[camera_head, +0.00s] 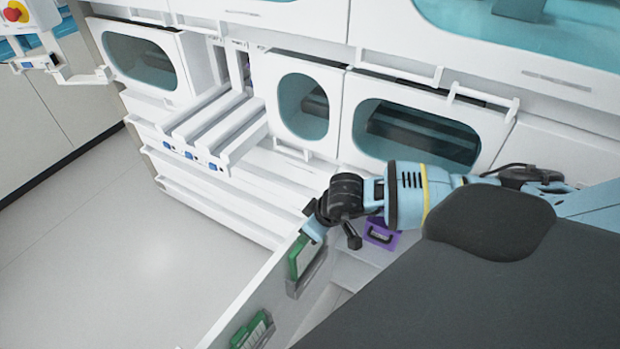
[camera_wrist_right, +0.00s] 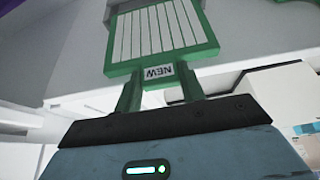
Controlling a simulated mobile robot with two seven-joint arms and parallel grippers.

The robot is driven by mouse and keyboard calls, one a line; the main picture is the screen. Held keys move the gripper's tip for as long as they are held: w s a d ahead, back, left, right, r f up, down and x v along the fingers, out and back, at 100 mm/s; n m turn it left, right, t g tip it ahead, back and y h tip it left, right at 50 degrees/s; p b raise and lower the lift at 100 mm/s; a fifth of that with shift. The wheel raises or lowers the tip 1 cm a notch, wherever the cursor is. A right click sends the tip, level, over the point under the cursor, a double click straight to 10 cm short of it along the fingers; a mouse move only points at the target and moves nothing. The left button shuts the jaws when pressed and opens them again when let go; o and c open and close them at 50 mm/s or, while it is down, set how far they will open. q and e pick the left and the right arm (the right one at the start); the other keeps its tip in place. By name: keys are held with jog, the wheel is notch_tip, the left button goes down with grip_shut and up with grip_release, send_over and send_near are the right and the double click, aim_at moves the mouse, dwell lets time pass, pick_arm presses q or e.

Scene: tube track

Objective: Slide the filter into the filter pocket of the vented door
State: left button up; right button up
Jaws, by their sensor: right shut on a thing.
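The filter (camera_wrist_right: 157,32) has a green frame and white pleats, with a "NEW" label on its tab. In the right wrist view, my right gripper (camera_wrist_right: 159,82) is shut on that tab. In the head view, the same filter (camera_head: 300,257) is upright against the inner face of the open vented door (camera_head: 262,290), below my right gripper (camera_head: 314,228). Its lower part is at the grey filter pocket (camera_head: 309,274); how deep it sits I cannot tell. My left gripper is not in view.
Another green filter (camera_head: 251,331) sits in a second holder lower on the door. A purple piece (camera_head: 380,236) lies behind my right wrist. White cabinets with teal windows (camera_head: 303,105) line the back. Open floor (camera_head: 120,250) lies to the left.

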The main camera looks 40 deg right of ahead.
jog(key=shift+s+f, duration=0.4)
jog(key=shift+f, duration=0.1)
jog(key=o, duration=1.1)
jog(key=shift+c, duration=0.2)
jog(key=shift+w+r, duration=0.25)
jog(key=shift+w+r, duration=0.1)
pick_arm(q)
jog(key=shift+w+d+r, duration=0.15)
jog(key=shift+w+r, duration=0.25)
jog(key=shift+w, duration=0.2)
pick_arm(e)
jog(key=v, duration=0.7)
jog(key=shift+r, duration=0.35)
